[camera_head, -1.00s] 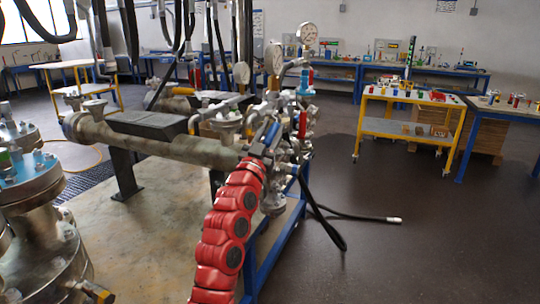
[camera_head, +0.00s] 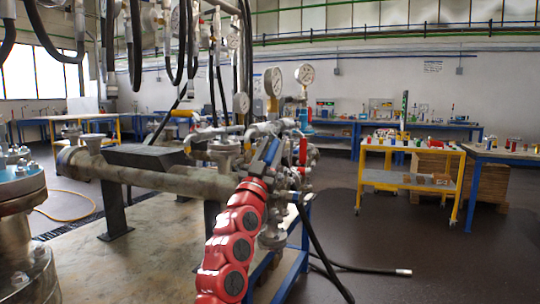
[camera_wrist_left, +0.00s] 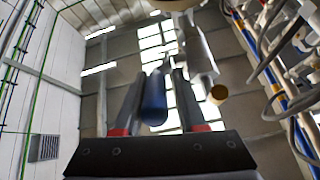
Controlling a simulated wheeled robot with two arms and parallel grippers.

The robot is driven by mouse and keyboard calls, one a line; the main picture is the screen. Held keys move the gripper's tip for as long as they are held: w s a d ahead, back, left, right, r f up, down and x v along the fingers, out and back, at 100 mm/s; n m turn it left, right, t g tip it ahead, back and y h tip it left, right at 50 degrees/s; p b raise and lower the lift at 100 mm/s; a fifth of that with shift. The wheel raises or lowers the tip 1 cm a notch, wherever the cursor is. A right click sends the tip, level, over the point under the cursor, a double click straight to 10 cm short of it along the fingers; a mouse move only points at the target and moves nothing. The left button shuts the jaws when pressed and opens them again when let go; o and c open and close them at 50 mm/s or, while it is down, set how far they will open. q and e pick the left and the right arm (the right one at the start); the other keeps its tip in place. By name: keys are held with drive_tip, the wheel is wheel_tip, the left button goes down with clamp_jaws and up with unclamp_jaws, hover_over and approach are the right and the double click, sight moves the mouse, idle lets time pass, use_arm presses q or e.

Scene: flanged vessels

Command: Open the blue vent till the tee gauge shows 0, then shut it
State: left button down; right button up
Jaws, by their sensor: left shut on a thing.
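My left gripper (camera_head: 268,152), at the end of a red arm, is at the cluster of valves and fittings in the middle of the head view. In the left wrist view the blue vent handle (camera_wrist_left: 153,98) lies between the two fingers of this gripper (camera_wrist_left: 152,88), which is shut on it. My right gripper is not in view.
A thick pipe (camera_head: 160,180) runs left from the cluster. A large flanged vessel (camera_head: 22,230) stands at the left edge. Black hoses hang overhead, and one (camera_head: 350,268) trails on the floor. A yellow cart (camera_head: 412,150) stands at the right.

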use_arm(q)
drive_tip(key=shift+d, duration=0.4)
drive_tip(key=c, duration=0.8)
unclamp_jaws()
drive_tip(key=shift+d, duration=0.1)
drive_tip(key=shift+o, duration=0.7)
drive_tip(key=shift+d, duration=0.15)
drive_tip(key=shift+a, duration=0.35)
drive_tip(key=shift+s+a+f+p, duration=0.2)
drive_tip(key=shift+s+f+p, duration=0.1)
drive_tip(key=p+v, duration=0.3)
drive_tip(key=v, duration=1.3)
drive_tip(key=shift+s, duration=0.25)
